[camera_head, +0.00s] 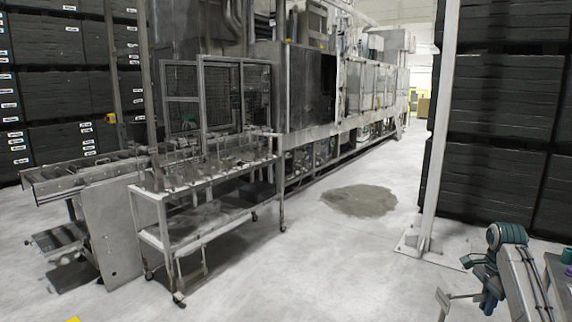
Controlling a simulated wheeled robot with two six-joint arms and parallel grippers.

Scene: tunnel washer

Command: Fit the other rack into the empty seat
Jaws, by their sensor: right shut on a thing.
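My right gripper (487,290) is at the lower right, at the end of a teal and grey arm. It is shut on a thin grey piece (443,299), which sticks out to the left and runs down to the bottom edge. Only a small part of this piece shows, so I cannot tell whether it is a rack. I cannot make out an empty seat in this view. My left gripper is not in view.
A wheeled metal cart (210,232) stands left of centre beside a roller conveyor (80,178). A long steel washer (310,90) runs behind. A white post (432,150) and black crates (500,120) stand at right. A dark floor patch (360,200) lies mid-floor. The front floor is clear.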

